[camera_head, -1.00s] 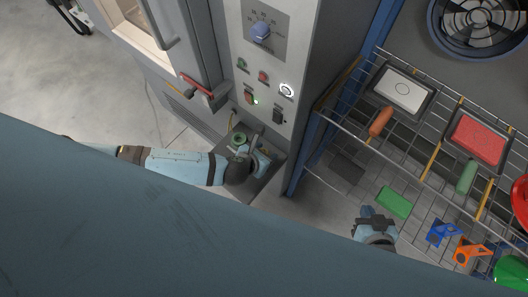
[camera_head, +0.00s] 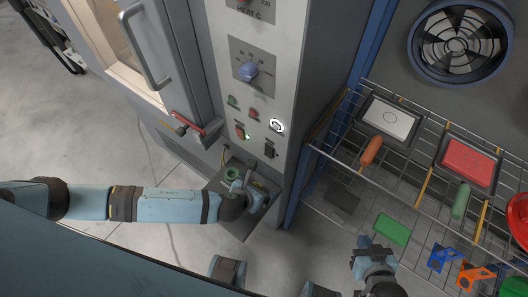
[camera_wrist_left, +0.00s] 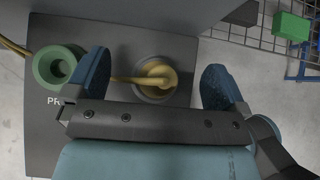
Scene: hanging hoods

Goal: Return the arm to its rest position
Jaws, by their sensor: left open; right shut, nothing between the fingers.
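My left arm reaches in from the left in the head view. My left gripper (camera_head: 252,187) is over a small grey shelf (camera_head: 226,221) at the foot of the control cabinet. In the left wrist view its two blue fingers stand wide apart, and the left gripper (camera_wrist_left: 155,82) is open. A brass-coloured part in a round cup (camera_wrist_left: 157,78) shows between the fingers, with no grip on it visible. A green ring (camera_wrist_left: 58,66) lies beside the left finger. My right gripper (camera_head: 374,248) is in front of the wire rack at the lower right; its fingers look closed and empty.
The control cabinet has a blue knob (camera_head: 248,72) and several buttons. A red-handled lever (camera_head: 188,124) sticks out beside it. The wire rack holds trays, including a red one (camera_head: 467,160), and a green block (camera_head: 391,229). Open floor (camera_head: 90,150) lies at left.

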